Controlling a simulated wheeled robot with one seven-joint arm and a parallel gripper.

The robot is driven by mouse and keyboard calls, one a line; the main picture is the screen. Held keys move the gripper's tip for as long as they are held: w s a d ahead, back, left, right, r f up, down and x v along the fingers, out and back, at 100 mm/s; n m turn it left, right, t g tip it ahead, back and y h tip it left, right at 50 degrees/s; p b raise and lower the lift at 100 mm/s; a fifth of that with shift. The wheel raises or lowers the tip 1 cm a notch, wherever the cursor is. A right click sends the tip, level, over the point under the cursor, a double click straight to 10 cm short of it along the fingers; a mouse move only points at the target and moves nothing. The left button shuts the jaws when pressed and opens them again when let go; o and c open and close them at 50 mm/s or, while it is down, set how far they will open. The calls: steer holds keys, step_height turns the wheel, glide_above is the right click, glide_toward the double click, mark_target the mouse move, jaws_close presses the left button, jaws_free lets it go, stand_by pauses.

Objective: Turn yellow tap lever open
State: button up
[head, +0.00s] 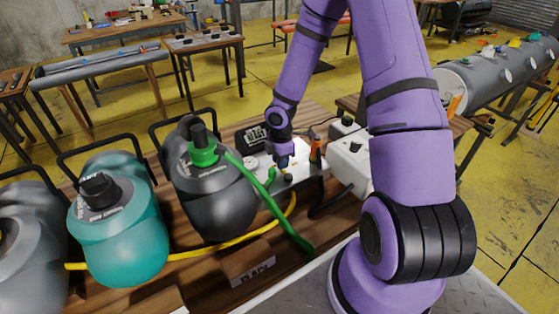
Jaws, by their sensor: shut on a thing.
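The white tap block (310,174) stands on the wooden bench, behind and right of the dark grey bottle, with a round gauge on its left part. A small bit of the yellow tap lever (288,177) shows at its front, just under my fingers. My gripper (284,163) points down at it from above and is shut on the lever. The fingertips and most of the lever are small and partly hidden, so the lever's angle cannot be told. An orange-and-dark upright part (315,150) stands close to the right of my gripper.
A dark grey bottle (215,205) with a green cap and green hose (265,195) stands close left. A teal bottle (120,240) and a grey bottle (25,250) stand farther left. A yellow hose (225,248) crosses the bench. A white box (350,165) stands right. A small labelled block (248,264) lies in front.

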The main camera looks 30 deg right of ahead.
steer(key=m, duration=0.1)
steer(key=d+m, duration=0.1)
steer(key=m, duration=0.1)
steer(key=shift+s+d, duration=0.15)
steer(key=shift+d, duration=0.1)
steer(key=m, duration=0.1)
steer(key=d+m, duration=0.1)
steer(key=shift+s+m, duration=0.3)
steer(key=shift+m, duration=0.1)
steer(key=shift+s+d+m, duration=0.3)
steer(key=shift+m, duration=0.6)
steer(key=shift+s+d+m, duration=0.25)
steer(key=shift+m, duration=0.65)
steer(key=shift+s+d+m, duration=0.3)
steer(key=shift+m, duration=0.6)
steer(key=o, duration=0.9)
step_height(320, 180, up, 11)
steer(key=shift+f, duration=0.1)
